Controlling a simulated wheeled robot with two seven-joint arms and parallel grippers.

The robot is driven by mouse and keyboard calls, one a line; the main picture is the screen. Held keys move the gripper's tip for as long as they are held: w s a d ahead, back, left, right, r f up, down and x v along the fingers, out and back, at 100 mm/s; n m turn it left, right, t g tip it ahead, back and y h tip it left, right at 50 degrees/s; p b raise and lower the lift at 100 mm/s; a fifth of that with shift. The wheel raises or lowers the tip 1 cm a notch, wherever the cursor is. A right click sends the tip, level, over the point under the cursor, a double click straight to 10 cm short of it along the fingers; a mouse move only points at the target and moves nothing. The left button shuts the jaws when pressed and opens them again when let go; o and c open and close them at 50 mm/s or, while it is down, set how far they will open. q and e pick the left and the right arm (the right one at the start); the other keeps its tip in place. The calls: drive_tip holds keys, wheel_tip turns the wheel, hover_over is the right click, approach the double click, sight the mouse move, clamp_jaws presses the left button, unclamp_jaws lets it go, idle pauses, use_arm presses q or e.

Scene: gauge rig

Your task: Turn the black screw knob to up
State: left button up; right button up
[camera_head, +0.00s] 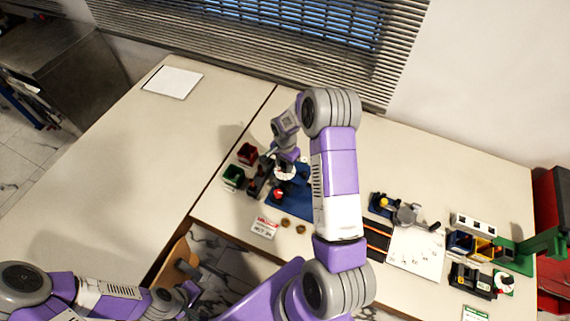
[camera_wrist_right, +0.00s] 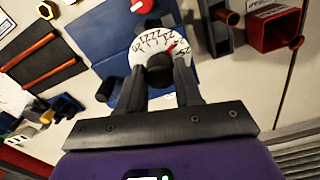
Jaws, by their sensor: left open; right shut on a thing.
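The black screw knob (camera_wrist_right: 160,73) stands in front of a white numbered dial (camera_wrist_right: 150,44) with a red pointer mark, in the right wrist view. My right gripper (camera_wrist_right: 161,82) is shut on the knob, with one dark finger on each side. In the head view the white dial (camera_head: 285,173) shows at the blue base, below my right gripper (camera_head: 287,162); the knob itself is mostly hidden there. My left gripper (camera_head: 192,292) is open and empty at the lower left, away from the gauge rig.
A red bin (camera_head: 247,153) and a green bin (camera_head: 233,176) stand left of the rig. A white-and-red card (camera_head: 264,228) and two small brass parts lie in front. A white board (camera_head: 416,252) and several boxes are to the right. The left table is mostly clear.

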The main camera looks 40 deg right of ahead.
drive_tip(key=n+b, duration=0.2)
drive_tip(key=n, duration=0.1)
drive_tip(key=n+b, duration=0.1)
drive_tip(key=n, duration=0.2)
drive_tip(key=shift+n, duration=0.4)
drive_tip(key=n+b, duration=0.1)
drive_tip(key=n, duration=0.2)
drive_tip(key=shift+n+b, duration=0.3)
drive_tip(key=shift+n, duration=0.1)
drive_tip(key=n, duration=0.3)
drive_tip(key=shift+n+b, duration=0.3)
drive_tip(key=shift+b, duration=0.05)
drive_tip(key=n, duration=0.3)
drive_tip(key=shift+n, duration=0.3)
drive_tip(key=n, duration=0.3)
drive_tip(key=shift+r+n, duration=0.1)
drive_tip(key=shift+n, duration=0.2)
drive_tip(key=n, duration=0.4)
drive_tip(key=shift+w, duration=0.1)
drive_tip(key=shift+n+p, duration=0.35)
drive_tip(key=shift+n, duration=1.55)
